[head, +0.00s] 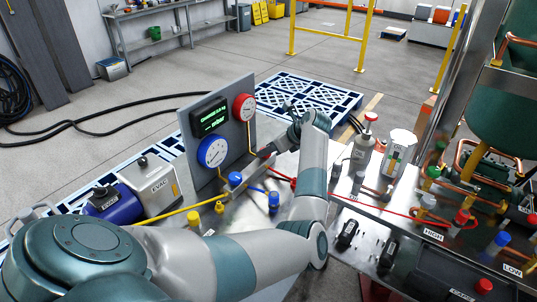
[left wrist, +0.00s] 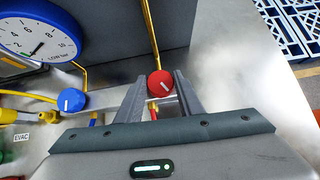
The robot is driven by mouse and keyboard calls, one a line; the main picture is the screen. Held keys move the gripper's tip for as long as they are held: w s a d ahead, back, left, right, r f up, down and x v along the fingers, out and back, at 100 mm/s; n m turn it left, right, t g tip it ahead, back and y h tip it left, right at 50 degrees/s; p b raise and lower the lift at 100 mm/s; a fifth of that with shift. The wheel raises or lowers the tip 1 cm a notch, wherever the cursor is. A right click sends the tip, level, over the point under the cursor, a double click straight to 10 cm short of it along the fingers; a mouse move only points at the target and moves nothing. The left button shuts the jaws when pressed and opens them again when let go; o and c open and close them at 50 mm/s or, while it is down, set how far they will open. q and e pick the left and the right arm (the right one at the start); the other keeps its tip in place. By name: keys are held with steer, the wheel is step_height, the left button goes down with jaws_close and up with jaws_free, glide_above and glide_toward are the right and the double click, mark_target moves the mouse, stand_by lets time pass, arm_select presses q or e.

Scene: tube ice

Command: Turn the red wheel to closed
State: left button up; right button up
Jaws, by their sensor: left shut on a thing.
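The red wheel (left wrist: 160,83) is a small round knob with a white pointer mark, in the middle of the left wrist view below a yellow pipe. My left gripper (left wrist: 160,77) has one finger on each side of it and is shut on it. In the head view my left gripper (head: 267,151) is at the manifold in front of the grey gauge panel; the red wheel is mostly hidden there. My right gripper is not in view.
A blue wheel (left wrist: 72,100) sits left of the red one, under the blue gauge (head: 213,152). A red gauge (head: 244,107) is on the panel. The EVAC pump (head: 150,185) stands left; bottles and fittings crowd the right bench. A red hose runs near the gripper.

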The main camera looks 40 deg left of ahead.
arm_select(q)
steer(key=shift+s+f+m+t+b, duration=0.1)
steer(key=shift+m+t+b, duration=0.3)
steer(key=shift+m, duration=0.2)
steer(key=shift+m+t, duration=0.3)
steer(key=shift+s+a+m+t+h, duration=0.15)
steer(key=shift+m+t+h, duration=0.1)
steer(key=shift+m+t, duration=0.7)
steer(key=shift+s+d+m+t+h, duration=0.1)
steer(key=shift+m+t+h, duration=0.3)
steer(key=shift+m, duration=0.85)
steer(key=shift+t, duration=0.25)
steer(key=o, duration=1.1)
